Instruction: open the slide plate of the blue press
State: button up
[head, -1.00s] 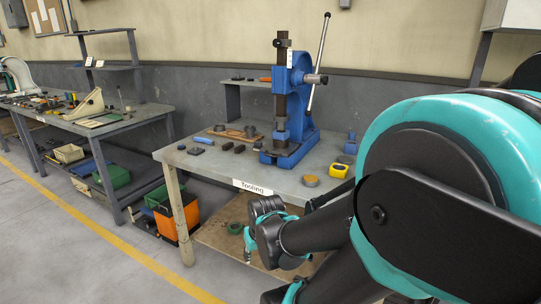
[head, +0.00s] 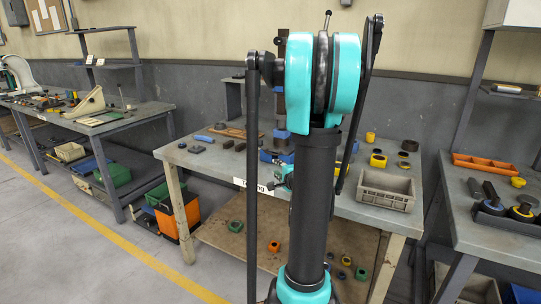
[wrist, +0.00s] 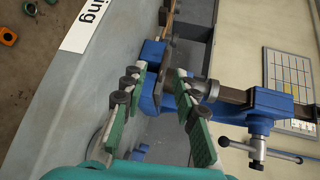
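The blue press (wrist: 262,104) stands on the tooling table and appears sideways in the wrist view. Its blue base (wrist: 151,54) lies just beyond my fingertips. A dark plate, which looks like the slide plate (wrist: 167,52), sits against the base under the ram. My gripper (wrist: 160,71) is open and empty, its green-padded fingers apart and pointing at the base and plate. I cannot tell whether either finger touches them. In the head view my arm hides most of the press; part of the blue base (head: 268,157) shows beside it.
The table (head: 203,166) has small dark parts at left, and yellow and dark pieces (head: 378,160) and a grey bin (head: 386,188) at right. The press's cross handle (wrist: 257,151) sticks out near my right finger's side. Another bench (head: 462,205) stands at right.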

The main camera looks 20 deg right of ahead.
jog(key=d, duration=0.1)
jog(key=m, duration=0.1)
jog(key=d+h, duration=0.1)
jog(key=shift+w+d+r+m+t, duration=0.2)
jog(key=shift+d+r+m+t, duration=0.1)
jog(key=shift+d+m, duration=0.1)
jog(key=shift+w, duration=0.3)
send_near(279, 147)
jog(key=w+a, duration=0.1)
jog(key=w, duration=0.1)
jog(key=w+a+f, duration=0.1)
jog(key=w+a, duration=0.1)
jog(key=w+a+f, duration=0.1)
jog(key=w+a, duration=0.1)
jog(key=shift+f, duration=0.1)
grip_shut()
